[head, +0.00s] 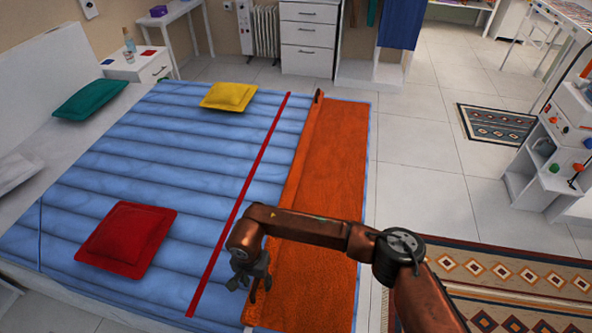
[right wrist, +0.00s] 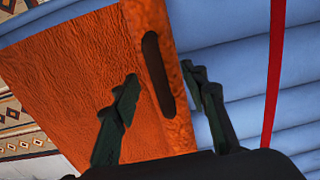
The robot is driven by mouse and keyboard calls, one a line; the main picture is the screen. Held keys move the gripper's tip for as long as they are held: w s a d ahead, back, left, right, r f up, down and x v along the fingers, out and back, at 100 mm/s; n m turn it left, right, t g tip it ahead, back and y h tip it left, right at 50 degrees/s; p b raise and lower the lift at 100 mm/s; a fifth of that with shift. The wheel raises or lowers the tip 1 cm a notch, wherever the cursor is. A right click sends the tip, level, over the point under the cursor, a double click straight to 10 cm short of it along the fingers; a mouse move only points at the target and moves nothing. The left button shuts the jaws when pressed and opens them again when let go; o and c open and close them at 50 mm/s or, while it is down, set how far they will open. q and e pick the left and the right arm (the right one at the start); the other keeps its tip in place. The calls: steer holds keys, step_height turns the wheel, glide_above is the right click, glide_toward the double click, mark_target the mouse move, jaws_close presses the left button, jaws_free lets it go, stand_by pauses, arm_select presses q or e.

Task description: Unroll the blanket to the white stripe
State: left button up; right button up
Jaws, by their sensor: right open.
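The orange blanket (head: 335,150) lies flat along the right side of the blue bed. Its left edge is a narrow roll (head: 298,170) running the bed's length. A red stripe (head: 243,197) crosses the blue cover to the left of the roll; I see no white stripe. My right gripper (head: 251,290) is open over the near end of the roll. My left gripper is not in view.
A red cushion (head: 127,238) and a yellow cushion (head: 229,96) lie on the blue cover (head: 140,150), left of the stripe. A green cushion (head: 90,100) is near the headboard. Patterned rugs (head: 505,280) and a shelf unit (head: 545,150) are to the right.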

steer(key=shift+r+p, duration=1.35)
steer(key=shift+r, duration=2.7)
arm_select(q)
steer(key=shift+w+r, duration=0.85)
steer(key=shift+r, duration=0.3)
